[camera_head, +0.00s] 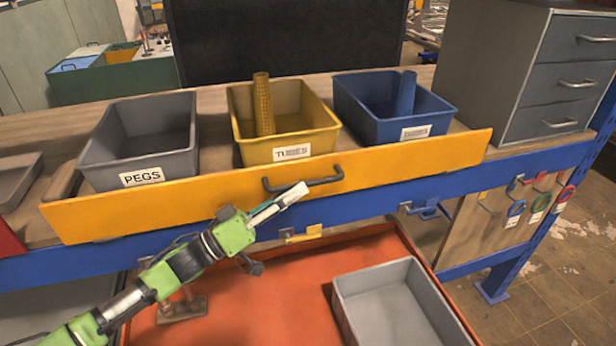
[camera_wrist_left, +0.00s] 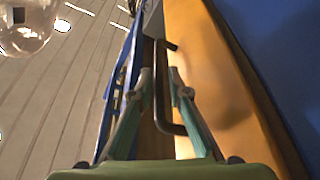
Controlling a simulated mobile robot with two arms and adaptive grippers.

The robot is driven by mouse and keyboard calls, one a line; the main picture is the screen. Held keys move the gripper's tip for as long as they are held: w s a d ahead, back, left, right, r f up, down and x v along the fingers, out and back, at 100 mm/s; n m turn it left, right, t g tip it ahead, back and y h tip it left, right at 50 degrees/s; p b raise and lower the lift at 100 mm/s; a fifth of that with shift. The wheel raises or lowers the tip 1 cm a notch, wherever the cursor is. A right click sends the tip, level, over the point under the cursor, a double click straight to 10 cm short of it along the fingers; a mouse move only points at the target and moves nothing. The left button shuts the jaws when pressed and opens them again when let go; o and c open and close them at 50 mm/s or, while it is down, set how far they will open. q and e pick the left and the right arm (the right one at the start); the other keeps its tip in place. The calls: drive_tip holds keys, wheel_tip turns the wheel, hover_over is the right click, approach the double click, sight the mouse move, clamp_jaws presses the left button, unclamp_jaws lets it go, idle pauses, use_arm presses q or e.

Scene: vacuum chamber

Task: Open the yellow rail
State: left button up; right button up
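The yellow rail (camera_head: 400,163) is a long upright board along the bench's front edge, in front of the bins. Its dark handle (camera_head: 303,182) is at the middle of its front face. In the left wrist view, the handle (camera_wrist_left: 160,95) shows between the two parted fingers (camera_wrist_left: 161,75), with the rail (camera_wrist_left: 212,75) to the right. The fingers look open around the bar; firm contact cannot be seen. My right gripper is not in view.
Behind the rail stand a grey PEGS bin (camera_head: 140,140), a yellow TUBES bin (camera_head: 300,120) and a blue bin (camera_head: 380,105). A grey drawer cabinet (camera_head: 530,75) is at the right. Below are an orange surface (camera_head: 250,310) and an empty grey bin (camera_head: 390,305).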

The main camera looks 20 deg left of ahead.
sight(308, 182)
use_arm(q)
drive_tip(key=x, duration=0.2)
drive_tip(key=shift+w+d+r+p, duration=0.15)
drive_tip(key=shift+r+p, duration=0.1)
drive_tip(key=shift+p, duration=0.05)
drive_tip(key=shift+w+d+r, duration=0.1)
drive_tip(key=shift+w+d, duration=0.35)
clamp_jaws()
drive_tip(key=shift+s, duration=0.1)
